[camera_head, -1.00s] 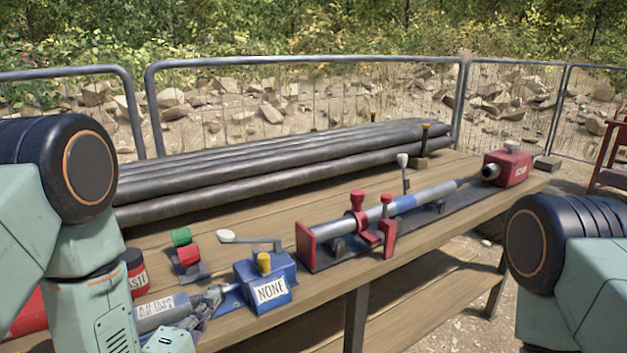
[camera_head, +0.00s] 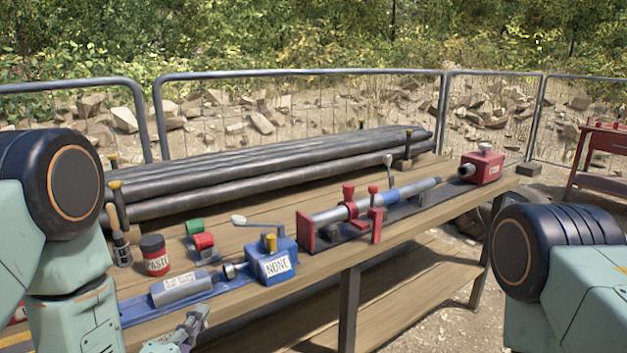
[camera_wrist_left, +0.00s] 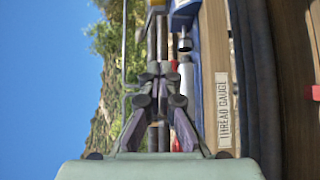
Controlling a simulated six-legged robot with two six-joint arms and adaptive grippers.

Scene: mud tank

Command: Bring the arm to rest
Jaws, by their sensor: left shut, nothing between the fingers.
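My left gripper (camera_head: 197,318) is low at the front left of the workbench in the head view, near the bench's front edge. Its fingers are shut and empty, below and apart from the grey labelled cylinder (camera_head: 181,289) on the blue rail. In the left wrist view the gripper (camera_wrist_left: 161,72) points away from the camera, its fingers together. My left arm comes in from the left, its large dark joint high in the picture. My right arm shows only at the right edge; its gripper is out of view.
A metal fence (camera_head: 300,72) stands behind.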

